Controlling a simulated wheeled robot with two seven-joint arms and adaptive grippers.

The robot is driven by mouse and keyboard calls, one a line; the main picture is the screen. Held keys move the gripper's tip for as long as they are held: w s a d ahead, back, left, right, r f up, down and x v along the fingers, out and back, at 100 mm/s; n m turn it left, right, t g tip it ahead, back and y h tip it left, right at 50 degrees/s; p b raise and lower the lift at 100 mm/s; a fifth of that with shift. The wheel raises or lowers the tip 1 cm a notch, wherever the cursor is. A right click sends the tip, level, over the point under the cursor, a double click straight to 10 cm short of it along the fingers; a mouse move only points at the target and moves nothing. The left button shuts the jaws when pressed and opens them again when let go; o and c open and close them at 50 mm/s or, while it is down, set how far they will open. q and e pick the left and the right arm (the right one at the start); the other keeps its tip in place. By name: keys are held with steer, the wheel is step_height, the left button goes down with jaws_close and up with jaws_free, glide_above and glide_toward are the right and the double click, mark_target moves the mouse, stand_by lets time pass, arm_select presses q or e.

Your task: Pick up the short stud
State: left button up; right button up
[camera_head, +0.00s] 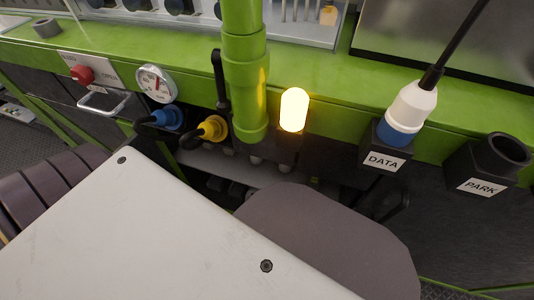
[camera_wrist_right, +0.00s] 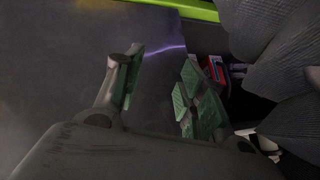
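I cannot make out the short stud in either view. My right gripper (camera_wrist_right: 160,88) shows in the right wrist view. Its two green-padded fingers stand apart, with a clear gap between them and nothing held. Behind the gap is a dark, blurred surface. The right gripper does not show in the head view. My left gripper is in neither view.
In the head view a green bench edge (camera_head: 330,130) carries a red knob (camera_head: 82,75), a gauge (camera_head: 156,84), a green post (camera_head: 244,85) and a glowing lamp (camera_head: 294,110). A white-and-blue plug (camera_head: 410,108) sits in the DATA holder (camera_head: 384,161). The PARK holder (camera_head: 480,187) is empty.

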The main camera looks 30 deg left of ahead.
stand_by(0.4)
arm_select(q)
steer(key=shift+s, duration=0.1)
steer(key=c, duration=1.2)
